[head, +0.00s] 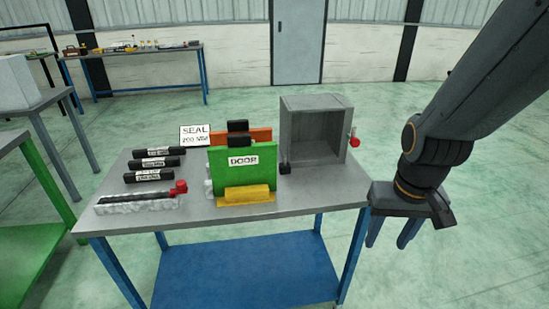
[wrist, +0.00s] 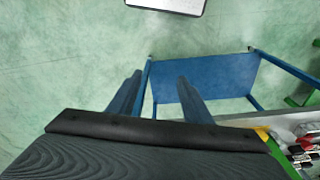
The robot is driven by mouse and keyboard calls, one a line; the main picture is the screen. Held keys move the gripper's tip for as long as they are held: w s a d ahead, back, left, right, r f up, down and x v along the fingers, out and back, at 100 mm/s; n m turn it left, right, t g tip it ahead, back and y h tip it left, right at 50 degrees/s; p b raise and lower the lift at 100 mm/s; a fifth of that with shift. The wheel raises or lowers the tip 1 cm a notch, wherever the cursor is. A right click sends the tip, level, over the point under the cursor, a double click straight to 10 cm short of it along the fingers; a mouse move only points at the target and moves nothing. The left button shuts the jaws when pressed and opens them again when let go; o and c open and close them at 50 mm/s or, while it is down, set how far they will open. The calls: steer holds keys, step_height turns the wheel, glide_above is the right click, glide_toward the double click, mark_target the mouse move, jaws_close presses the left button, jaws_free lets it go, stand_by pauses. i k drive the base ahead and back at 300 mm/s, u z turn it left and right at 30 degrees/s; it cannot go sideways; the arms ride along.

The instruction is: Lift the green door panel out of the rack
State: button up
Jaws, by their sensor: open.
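The green door panel (head: 230,172) stands upright in the rack on the table, with a white label reading DOOR on its face. A black block (head: 240,141) shows at its top edge. A yellow piece (head: 246,196) sits at its front foot, and an orange panel (head: 258,135) stands behind it. My gripper (head: 391,232) hangs off the table's right edge, well to the right of the panel, with its two fingers apart and pointing down. In the wrist view the fingers (wrist: 160,95) are spread with nothing between them.
A grey open box (head: 312,135) with a red knob (head: 354,142) stands on the grey table (head: 300,191), right of the panel. Several black bars and a SEAL sign (head: 195,135) lie left. A blue shelf (head: 247,272) is below. Floor to the right is clear.

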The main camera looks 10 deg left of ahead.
mark_target(241, 162)
steer(key=u, duration=0.55)
steer(key=k, duration=0.65)
steer(key=u, duration=0.9)
steer(key=i, duration=1.15)
steer(key=z, duration=0.4)
